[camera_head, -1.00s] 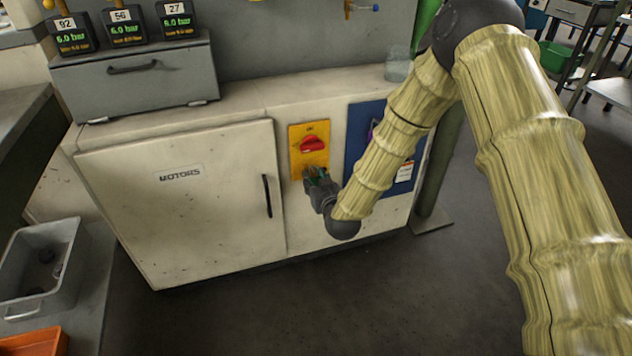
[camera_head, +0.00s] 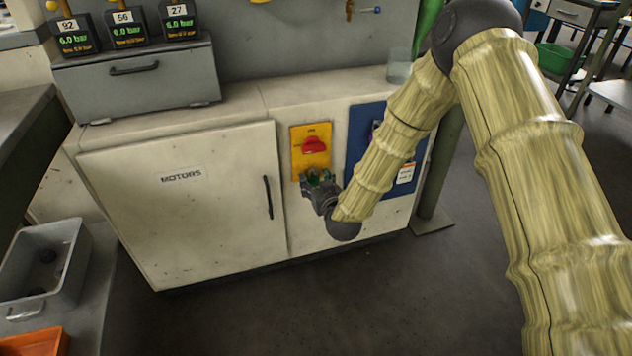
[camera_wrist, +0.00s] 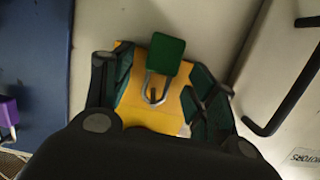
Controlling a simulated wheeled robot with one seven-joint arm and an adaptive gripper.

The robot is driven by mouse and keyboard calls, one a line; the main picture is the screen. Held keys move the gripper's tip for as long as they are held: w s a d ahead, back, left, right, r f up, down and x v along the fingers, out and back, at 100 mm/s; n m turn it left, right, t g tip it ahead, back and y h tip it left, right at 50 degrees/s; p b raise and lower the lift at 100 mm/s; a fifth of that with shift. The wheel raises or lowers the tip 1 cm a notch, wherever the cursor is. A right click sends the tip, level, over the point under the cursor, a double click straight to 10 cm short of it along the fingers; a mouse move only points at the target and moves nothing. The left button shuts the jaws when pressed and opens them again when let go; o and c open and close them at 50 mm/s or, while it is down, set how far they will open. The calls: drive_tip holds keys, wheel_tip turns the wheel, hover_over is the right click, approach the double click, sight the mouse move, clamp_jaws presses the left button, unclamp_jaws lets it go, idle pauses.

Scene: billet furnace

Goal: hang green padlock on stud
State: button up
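The green padlock (camera_wrist: 166,54) is in the wrist view, in front of the yellow switch plate (camera_wrist: 133,108). Its metal shackle (camera_wrist: 148,86) loops around a small dark stud (camera_wrist: 153,95) on the plate, and the body hangs clear of the fingers. My gripper (camera_wrist: 160,83) is open, with one green-padded finger on each side of the padlock and a gap to both. In the head view my gripper (camera_head: 318,178) is just below the red switch knob (camera_head: 314,145); the padlock is too small there to tell from the finger pads.
The plate is on a white cabinet (camera_head: 230,185) with a door handle (camera_head: 268,197) to its left. A blue panel (camera_head: 362,140) is to its right, with a purple item (camera_wrist: 8,112) on it. A grey bin (camera_head: 70,250) stands at the lower left.

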drive_tip(key=v, duration=1.2)
drive_tip(key=s+d+f+m+g+h, duration=0.1)
drive_tip(key=s+d+f+g, duration=0.25)
drive_tip(key=s+f, duration=0.5)
drive_tip(key=s+d+f+m+g+h, duration=0.1)
drive_tip(key=s+d+f+g, duration=0.2)
drive_tip(key=s+d+f, duration=0.5)
drive_tip(key=s+d+f+m+g+h, duration=0.1)
drive_tip(key=s+d+f+g, duration=0.25)
drive_tip(key=s, duration=0.45)
drive_tip(key=s+d+f+g+h, duration=0.15)
drive_tip(key=s+f, duration=0.25)
drive_tip(key=s, duration=0.5)
drive_tip(key=s+d+f+m+g, duration=0.1)
drive_tip(key=s+d+f+g, duration=0.25)
drive_tip(key=s, duration=0.45)
wheel_tip(320, 180, up, 31)
drive_tip(key=p, duration=3)
drive_tip(key=shift+a+f+p, duration=0.2)
drive_tip(key=shift+a+p, duration=0.1)
drive_tip(key=shift+p, duration=0.1)
